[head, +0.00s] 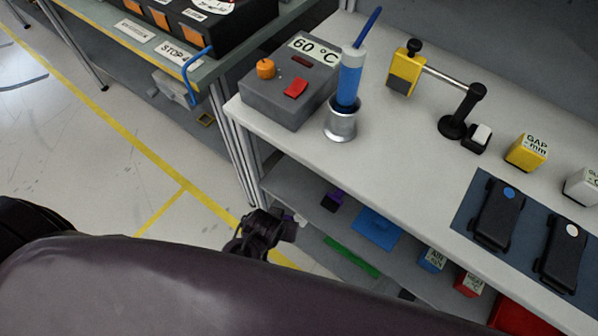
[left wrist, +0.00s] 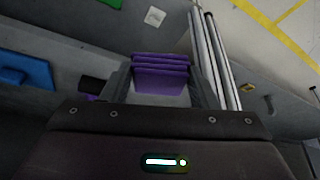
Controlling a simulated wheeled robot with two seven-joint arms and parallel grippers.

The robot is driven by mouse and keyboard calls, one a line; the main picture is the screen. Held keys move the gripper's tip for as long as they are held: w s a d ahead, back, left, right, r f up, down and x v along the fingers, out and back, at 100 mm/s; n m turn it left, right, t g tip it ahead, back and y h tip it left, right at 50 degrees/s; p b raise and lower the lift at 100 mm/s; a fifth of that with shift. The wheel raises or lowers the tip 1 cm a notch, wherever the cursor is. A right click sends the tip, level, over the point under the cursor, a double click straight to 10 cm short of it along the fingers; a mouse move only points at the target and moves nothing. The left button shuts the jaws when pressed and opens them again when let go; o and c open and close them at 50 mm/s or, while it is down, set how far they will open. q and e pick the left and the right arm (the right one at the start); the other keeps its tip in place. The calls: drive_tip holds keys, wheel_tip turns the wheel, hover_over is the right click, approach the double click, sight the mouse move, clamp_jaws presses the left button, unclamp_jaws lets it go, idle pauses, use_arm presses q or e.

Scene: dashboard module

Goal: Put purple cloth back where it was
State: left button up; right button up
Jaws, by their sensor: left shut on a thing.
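The purple cloth (left wrist: 160,76) is a folded stack of layers. It shows in the left wrist view between the fingers of my left gripper (left wrist: 163,92), which is shut on it. In the head view my left gripper (head: 285,228) is at the left end of the lower shelf, below the worktop's front edge. The cloth is mostly hidden in that view. My right gripper is in neither view.
Metal legs (left wrist: 208,60) stand close to the gripper. The worktop (head: 400,140) above carries a grey heater box (head: 285,95).

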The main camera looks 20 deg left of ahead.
use_arm(q)
drive_tip(key=shift+a+f, duration=0.15)
drive_tip(key=shift+f, duration=0.15)
drive_tip(key=w, duration=0.8)
approach(296, 177)
drive_tip(key=shift+b+x, duration=0.3)
drive_tip(key=shift+x, duration=0.7)
drive_tip(key=shift+w+f, duration=0.1)
drive_tip(key=shift+w, duration=0.9)
drive_tip(key=f, duration=0.2)
drive_tip(key=shift+s+f, duration=0.2)
drive_tip(key=shift+f, duration=0.45)
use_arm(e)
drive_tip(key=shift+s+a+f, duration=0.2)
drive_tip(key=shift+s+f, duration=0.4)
use_arm(q)
drive_tip(key=shift+f, duration=0.15)
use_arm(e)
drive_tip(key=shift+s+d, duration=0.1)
